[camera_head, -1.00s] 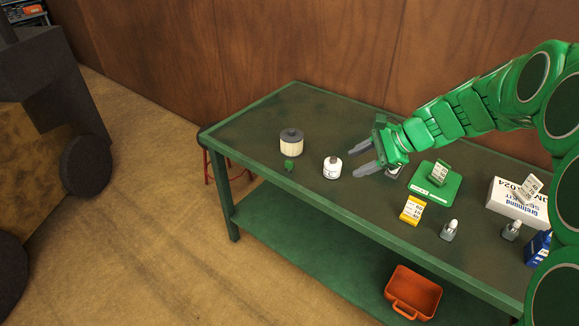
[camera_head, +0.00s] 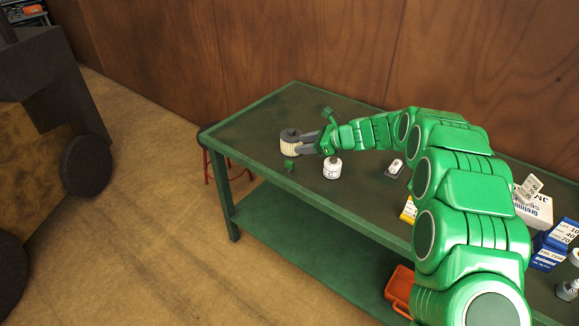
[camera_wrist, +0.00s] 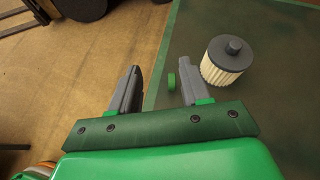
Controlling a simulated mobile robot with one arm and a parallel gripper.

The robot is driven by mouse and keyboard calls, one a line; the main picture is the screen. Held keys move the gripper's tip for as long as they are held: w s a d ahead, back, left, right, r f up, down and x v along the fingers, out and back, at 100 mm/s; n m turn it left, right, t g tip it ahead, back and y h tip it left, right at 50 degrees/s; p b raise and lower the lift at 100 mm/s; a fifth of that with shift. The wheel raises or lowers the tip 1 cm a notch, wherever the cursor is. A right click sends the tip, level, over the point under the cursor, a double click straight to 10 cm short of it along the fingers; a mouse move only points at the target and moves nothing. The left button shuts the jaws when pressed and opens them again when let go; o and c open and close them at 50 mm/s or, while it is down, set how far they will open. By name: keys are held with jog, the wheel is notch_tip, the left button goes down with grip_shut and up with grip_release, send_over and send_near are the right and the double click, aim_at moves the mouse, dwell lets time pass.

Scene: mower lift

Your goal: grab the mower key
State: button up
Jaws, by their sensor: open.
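A small green object (camera_head: 289,165), which looks like the mower key, stands near the front left edge of the green workbench (camera_head: 252,170). In the wrist view the green piece (camera_wrist: 171,81) shows at the bench edge, just left of the right finger's tip. My gripper (camera_head: 299,144) is open and empty, pointing left above the bench. Its fingers reach toward the pleated filter (camera_head: 290,145), behind the green piece. In the wrist view my gripper (camera_wrist: 158,75) has its left finger over the floor and its right finger over the bench edge.
The pleated filter (camera_wrist: 227,62) stands close to the right finger. A white bottle (camera_head: 332,168) stands below my wrist. A small grey item with a white top (camera_head: 395,168) and several boxes lie farther right.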

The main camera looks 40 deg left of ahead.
jog(key=m+y, duration=0.1)
jog(key=m, duration=0.1)
send_over(291, 162)
jog(key=f, duration=0.5)
jog(key=shift+d, duration=0.25)
jog(key=shift+f, duration=2.15)
jog(key=f, duration=0.3)
jog(key=shift+a, duration=0.3)
jog(key=shift+x, duration=0.9)
jog(key=shift+s+a, duration=0.1)
jog(key=shift+a, duration=0.2)
jog(key=shift+c, duration=0.5)
grip_shut()
